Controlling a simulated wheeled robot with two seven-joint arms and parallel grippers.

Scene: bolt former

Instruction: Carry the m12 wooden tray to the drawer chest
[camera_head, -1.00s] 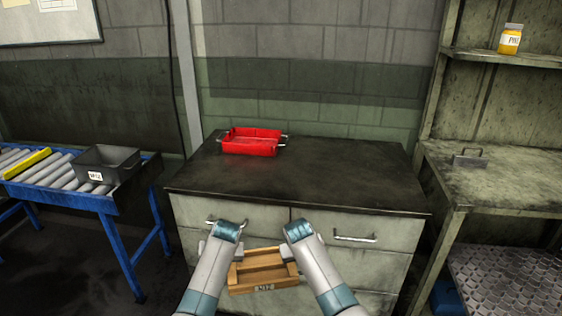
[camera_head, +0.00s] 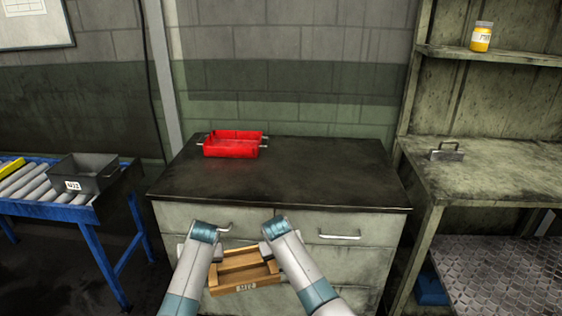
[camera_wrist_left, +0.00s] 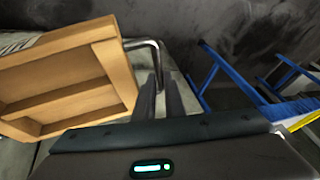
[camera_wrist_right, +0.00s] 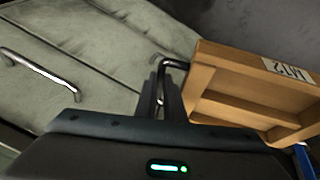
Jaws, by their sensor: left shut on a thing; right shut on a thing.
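The wooden tray (camera_head: 244,271), labelled M12, hangs between my two grippers in front of the drawer chest (camera_head: 285,172), below its dark top. My left gripper (camera_head: 212,252) is shut on the tray's left handle. The left wrist view shows this handle, a bent metal bar (camera_wrist_left: 148,46), between the fingers (camera_wrist_left: 160,95). My right gripper (camera_head: 268,247) is shut on the right handle, and the right wrist view shows its bar (camera_wrist_right: 176,64) between the fingers (camera_wrist_right: 165,95). The tray looks empty. Its compartments show in both wrist views.
A red tray (camera_head: 232,145) stands on the chest top at the back left; the front and right of the top are clear. A grey M12 bin (camera_head: 84,175) sits on a roller conveyor (camera_head: 32,190) at left. A workbench (camera_head: 490,170) with a shelf stands at right.

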